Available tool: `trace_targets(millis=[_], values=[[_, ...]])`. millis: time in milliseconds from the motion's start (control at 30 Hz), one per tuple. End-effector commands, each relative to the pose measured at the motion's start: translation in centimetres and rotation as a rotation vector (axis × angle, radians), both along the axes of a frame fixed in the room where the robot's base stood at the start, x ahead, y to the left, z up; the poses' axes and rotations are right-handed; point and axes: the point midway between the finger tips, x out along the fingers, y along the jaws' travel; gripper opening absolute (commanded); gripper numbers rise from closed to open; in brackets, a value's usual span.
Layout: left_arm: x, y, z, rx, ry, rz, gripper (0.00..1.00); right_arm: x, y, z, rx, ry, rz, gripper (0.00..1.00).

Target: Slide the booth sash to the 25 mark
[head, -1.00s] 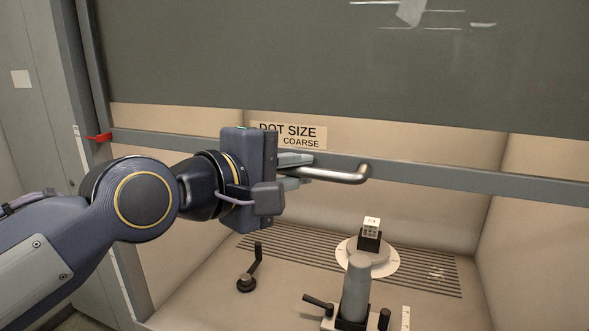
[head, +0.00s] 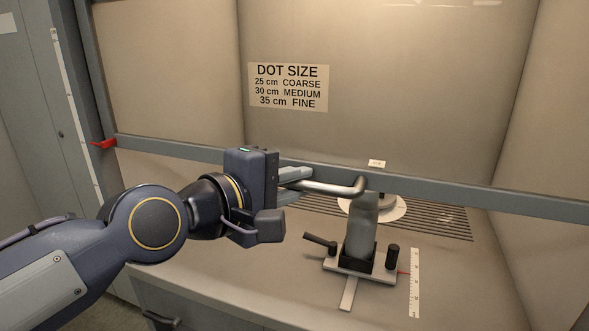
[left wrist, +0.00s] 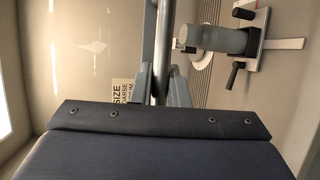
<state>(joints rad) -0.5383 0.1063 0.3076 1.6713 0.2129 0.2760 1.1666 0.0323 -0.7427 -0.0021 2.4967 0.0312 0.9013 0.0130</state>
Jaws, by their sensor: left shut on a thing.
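The booth sash has a grey bottom rail (head: 440,192) across the booth front, with a metal bar handle (head: 335,188) on it. My left gripper (head: 293,180) is shut on the handle; in the left wrist view the bar (left wrist: 160,70) runs between its fingers. A red pointer (head: 103,143) sits at the rail's left end, beside a pale scale strip (head: 72,95) on the left post. The scale's numbers are too small to read. A sign (head: 288,87) on the back wall reads DOT SIZE, 25 cm COARSE, 30 cm MEDIUM, 35 cm FINE. My right gripper is not in view.
Inside the booth a grey cylinder device (head: 361,225) stands with a lever and knob. A white ruler (head: 415,283) lies to its right. A round white turntable (head: 395,212) is behind it, partly hidden by the rail and cylinder.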

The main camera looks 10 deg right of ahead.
Motion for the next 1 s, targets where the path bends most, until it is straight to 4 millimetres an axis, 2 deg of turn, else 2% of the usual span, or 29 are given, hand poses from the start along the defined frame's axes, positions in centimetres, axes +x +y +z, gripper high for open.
trace_targets(millis=[33, 233, 400, 767, 800, 933, 1000], values=[[0.0, 0.0, -2.2, 0.003, 0.002, -0.001, 0.0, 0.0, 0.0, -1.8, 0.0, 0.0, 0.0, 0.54], [0.0, 0.0, -4.7, 0.003, 0.001, -0.001, 0.0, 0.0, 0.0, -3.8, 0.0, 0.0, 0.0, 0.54], [0.0, 0.0, -5.5, 0.001, 0.002, -0.001, 0.0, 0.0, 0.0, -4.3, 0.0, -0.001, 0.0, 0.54], [-0.1, 0.0, -5.4, 0.001, 0.001, -0.002, 0.0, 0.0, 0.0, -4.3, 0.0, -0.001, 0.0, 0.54], [0.0, 0.0, -5.4, 0.001, 0.001, -0.001, 0.17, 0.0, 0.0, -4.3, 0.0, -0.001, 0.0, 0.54], [0.0, 0.0, -5.4, 0.001, 0.001, -0.001, 0.34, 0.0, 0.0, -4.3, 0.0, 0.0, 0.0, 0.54], [0.0, 0.0, -5.4, 0.0, 0.0, -0.001, 0.36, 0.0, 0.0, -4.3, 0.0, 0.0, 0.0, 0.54]])
